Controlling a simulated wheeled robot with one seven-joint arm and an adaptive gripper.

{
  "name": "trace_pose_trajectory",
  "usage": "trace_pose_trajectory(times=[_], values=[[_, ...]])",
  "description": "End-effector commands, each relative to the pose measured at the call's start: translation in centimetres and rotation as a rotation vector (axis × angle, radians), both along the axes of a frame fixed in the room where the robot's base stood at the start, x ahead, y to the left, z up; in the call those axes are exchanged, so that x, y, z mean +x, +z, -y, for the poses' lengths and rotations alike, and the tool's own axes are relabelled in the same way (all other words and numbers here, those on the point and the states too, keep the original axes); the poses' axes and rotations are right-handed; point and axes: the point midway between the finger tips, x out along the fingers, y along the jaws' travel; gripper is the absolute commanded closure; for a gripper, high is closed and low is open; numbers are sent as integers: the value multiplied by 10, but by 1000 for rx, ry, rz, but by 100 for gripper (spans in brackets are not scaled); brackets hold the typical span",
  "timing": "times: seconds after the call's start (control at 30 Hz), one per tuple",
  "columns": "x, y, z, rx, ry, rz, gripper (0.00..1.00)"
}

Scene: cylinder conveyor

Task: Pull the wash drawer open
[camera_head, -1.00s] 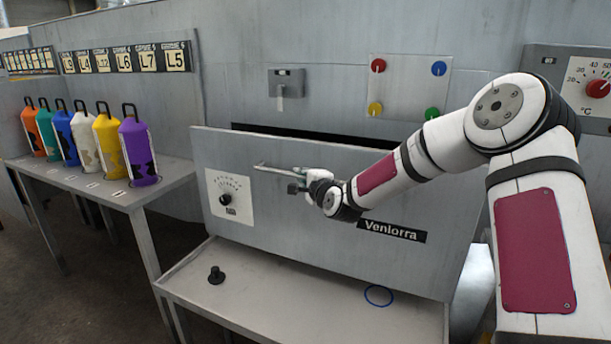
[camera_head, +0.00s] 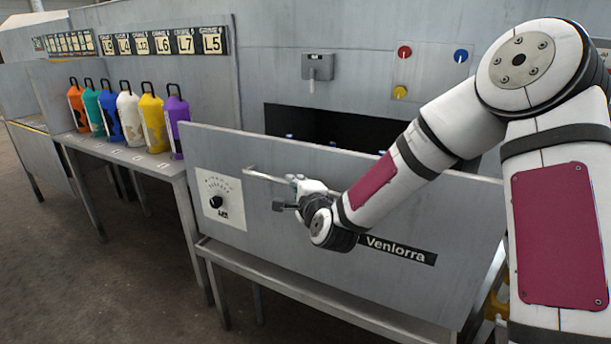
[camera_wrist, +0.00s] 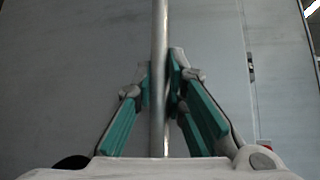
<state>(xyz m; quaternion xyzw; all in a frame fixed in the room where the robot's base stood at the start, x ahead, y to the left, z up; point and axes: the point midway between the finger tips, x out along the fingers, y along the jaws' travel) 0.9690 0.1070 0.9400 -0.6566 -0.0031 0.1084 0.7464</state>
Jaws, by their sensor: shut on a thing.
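The wash drawer (camera_head: 345,230) has a grey front panel with a "Venlorra" label (camera_head: 398,249) and a white dial plate (camera_head: 222,203). It stands out from the machine, and a dark opening (camera_head: 345,127) shows behind its top edge. My gripper (camera_head: 290,183) is at the bar handle (camera_head: 262,176) on the panel's upper part. In the wrist view, the teal-padded fingers of my gripper (camera_wrist: 160,85) close from both sides on the upright-looking metal bar (camera_wrist: 158,30). Small blue-topped things (camera_head: 290,136) show inside the drawer, mostly hidden by the panel.
A side table (camera_head: 150,168) on the left holds several coloured bottles (camera_head: 130,115) below labelled signs (camera_head: 165,43). A grey shelf (camera_head: 300,285) lies under the drawer. Coloured knobs (camera_head: 404,52) and a grey switch box (camera_head: 318,67) are on the machine's wall. Floor at lower left is clear.

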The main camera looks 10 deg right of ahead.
Motion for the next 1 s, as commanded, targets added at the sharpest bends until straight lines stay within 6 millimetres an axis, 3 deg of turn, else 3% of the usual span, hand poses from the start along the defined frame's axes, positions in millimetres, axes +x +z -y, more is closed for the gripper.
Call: trace_pose_trajectory(times=[0.2, 0.67, 0.7, 0.77, 1.0], values=[[-15, -2, -10, -2, 0, -5, 100], [-17, -2, -12, -2, -1, -4, 100], [-17, -2, -12, -1, -1, -4, 79], [-17, -2, -12, -1, -1, -4, 67], [-17, -1, -12, 0, -2, -1, 67]])
